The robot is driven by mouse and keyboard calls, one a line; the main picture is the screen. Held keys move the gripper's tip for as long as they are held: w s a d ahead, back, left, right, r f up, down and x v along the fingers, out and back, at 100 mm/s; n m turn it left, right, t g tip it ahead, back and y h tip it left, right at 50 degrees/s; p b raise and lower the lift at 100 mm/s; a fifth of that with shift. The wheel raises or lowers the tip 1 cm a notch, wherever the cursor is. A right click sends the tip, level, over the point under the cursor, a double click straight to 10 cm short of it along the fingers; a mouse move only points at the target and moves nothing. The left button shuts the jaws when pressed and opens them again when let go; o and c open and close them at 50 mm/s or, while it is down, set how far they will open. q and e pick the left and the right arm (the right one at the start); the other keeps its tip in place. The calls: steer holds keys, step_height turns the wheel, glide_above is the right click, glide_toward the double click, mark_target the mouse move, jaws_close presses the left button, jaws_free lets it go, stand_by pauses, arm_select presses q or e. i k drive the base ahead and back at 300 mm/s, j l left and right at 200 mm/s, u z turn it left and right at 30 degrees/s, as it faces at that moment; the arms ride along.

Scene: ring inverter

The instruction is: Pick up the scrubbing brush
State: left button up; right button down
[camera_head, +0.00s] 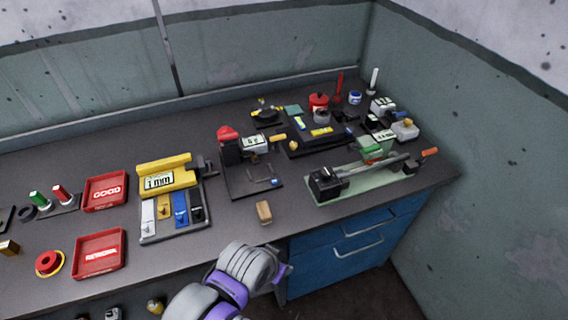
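A small tan block that looks like the scrubbing brush (264,212) stands near the front edge of the grey bench, right of the yellow gauge. Its bristles are too small to make out. My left arm, grey and purple, comes up from the bottom, left of centre. Its end, with my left gripper (284,272), is in front of the bench edge, below and apart from the block. The fingers are mostly hidden behind the arm, so I cannot see their opening. My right gripper is not in view.
A yellow gauge (168,174) with coloured blocks stands left of the block. A dark stand with a red knob (228,133) is behind it. A green-based machine (365,180) is on the right. Red trays (105,191) lie left. Blue drawers (340,250) are under the bench.

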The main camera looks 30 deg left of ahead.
mark_target(265, 214)
steer(key=u, duration=1.3)
